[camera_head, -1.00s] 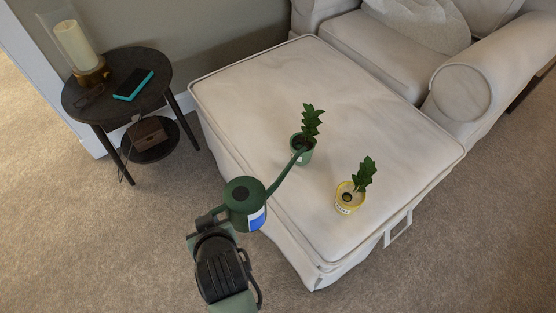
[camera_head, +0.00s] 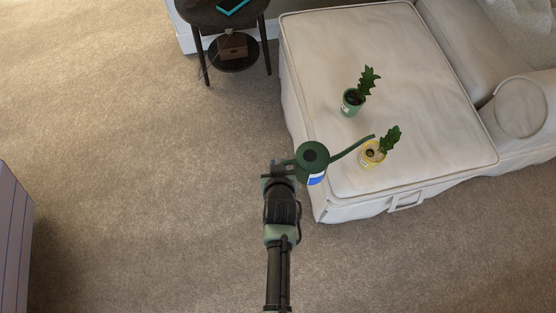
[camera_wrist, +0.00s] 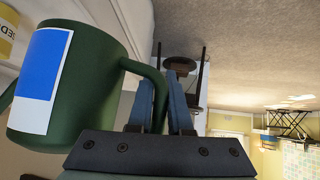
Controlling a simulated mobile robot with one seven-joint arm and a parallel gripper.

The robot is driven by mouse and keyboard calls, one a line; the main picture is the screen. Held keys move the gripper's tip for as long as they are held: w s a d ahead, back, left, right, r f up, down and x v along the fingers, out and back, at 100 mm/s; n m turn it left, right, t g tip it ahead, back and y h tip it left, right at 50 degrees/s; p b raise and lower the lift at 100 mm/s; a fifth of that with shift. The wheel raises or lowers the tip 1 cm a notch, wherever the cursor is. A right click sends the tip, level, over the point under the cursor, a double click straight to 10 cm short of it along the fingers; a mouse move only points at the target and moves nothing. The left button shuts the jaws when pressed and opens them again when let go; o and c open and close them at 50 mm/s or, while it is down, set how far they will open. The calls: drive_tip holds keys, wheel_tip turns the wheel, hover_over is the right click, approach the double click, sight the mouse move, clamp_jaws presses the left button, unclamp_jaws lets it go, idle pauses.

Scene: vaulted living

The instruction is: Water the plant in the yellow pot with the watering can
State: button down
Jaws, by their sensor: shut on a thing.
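My gripper (camera_head: 283,170) is shut on the handle of the green watering can (camera_head: 312,157). The can has a blue and white label and a long spout pointing right. In the head view the spout tip appears right by the yellow pot (camera_head: 371,155), which holds a leafy green plant (camera_head: 390,138). The pot stands upright near the front edge of the ottoman (camera_head: 400,70). In the wrist view the can (camera_wrist: 70,80) fills the left side, its handle between my fingers (camera_wrist: 168,105). Part of the yellow pot (camera_wrist: 7,30) shows at the upper left.
A green pot (camera_head: 351,104) with a similar plant stands behind the yellow one on the ottoman. A dark round side table (camera_head: 222,14) stands at the back left. A sofa (camera_head: 520,105) adjoins on the right.

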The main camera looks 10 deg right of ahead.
drive_tip(key=shift+r, duration=0.1)
idle(0.3)
wheel_tip(320, 180, up, 13)
drive_tip(key=m+y+p, duration=0.4)
drive_tip(key=y+p, duration=0.1)
drive_tip(key=y, duration=0.3)
hover_over(302, 148)
drive_tip(key=shift+s+f+g, duration=0.1)
drive_tip(key=shift+f+g, duration=0.1)
drive_tip(key=shift+g, duration=0.1)
drive_tip(key=a+f+n+h+b, duration=0.4)
drive_tip(key=f+h, duration=0.4)
drive_tip(key=f, duration=0.4)
drive_tip(key=shift+s+a+f+t+b, duration=0.4)
drive_tip(key=shift+a+b, duration=0.1)
drive_tip(key=shift+a, duration=0.5)
idle(2.9)
